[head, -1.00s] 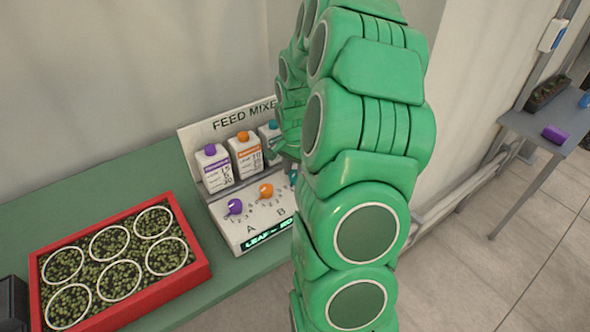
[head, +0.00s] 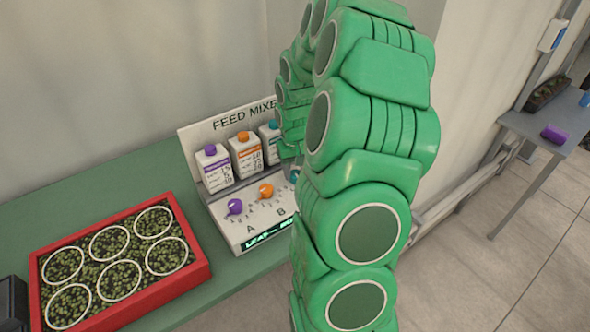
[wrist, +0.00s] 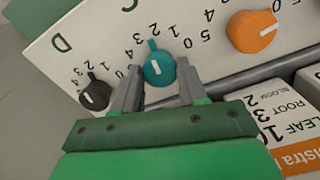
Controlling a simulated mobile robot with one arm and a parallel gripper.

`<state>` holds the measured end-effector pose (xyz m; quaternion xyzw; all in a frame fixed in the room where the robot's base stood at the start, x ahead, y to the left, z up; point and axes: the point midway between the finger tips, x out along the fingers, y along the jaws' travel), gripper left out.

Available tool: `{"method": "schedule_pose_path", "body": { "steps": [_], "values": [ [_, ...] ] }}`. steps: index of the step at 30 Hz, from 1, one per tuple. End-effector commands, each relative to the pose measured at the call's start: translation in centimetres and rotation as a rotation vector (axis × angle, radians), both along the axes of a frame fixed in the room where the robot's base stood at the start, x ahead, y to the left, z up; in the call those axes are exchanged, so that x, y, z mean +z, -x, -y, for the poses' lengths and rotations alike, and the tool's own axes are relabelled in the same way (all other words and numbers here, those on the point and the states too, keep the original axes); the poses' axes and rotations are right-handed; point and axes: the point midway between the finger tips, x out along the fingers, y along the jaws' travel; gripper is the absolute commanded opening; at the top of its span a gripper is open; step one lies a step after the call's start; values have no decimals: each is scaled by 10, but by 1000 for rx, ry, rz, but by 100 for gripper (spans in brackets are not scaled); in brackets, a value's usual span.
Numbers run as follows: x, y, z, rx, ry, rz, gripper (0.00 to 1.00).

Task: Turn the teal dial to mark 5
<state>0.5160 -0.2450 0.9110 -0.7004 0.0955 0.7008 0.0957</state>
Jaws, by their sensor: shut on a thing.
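The teal dial (wrist: 160,70) sits on the white sloped panel (wrist: 95,35) of the feed mixer. In the wrist view my gripper (wrist: 159,72) has one finger on each side of the dial and is shut on it. The dial's small teal tab points up in that view, at about the marks 2 and 3; the exact mark is hard to read. In the head view my green arm hides the gripper and nearly all of this dial.
An orange dial (wrist: 252,31) and a black dial (wrist: 95,95) flank the teal one. A purple dial (head: 235,206) is at the panel's left. Cartons (head: 214,168) stand behind the dials. A red tray (head: 205,270) of seedlings lies left on the green bench.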

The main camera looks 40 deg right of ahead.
Motion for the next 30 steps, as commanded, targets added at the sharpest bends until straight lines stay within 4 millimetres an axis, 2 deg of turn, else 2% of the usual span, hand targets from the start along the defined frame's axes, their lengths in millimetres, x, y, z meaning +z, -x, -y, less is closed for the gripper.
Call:
{"method": "schedule_pose_path", "body": {
  "steps": [30],
  "values": [
    [1,-2,0,965,2,5,11]
  ]
}}
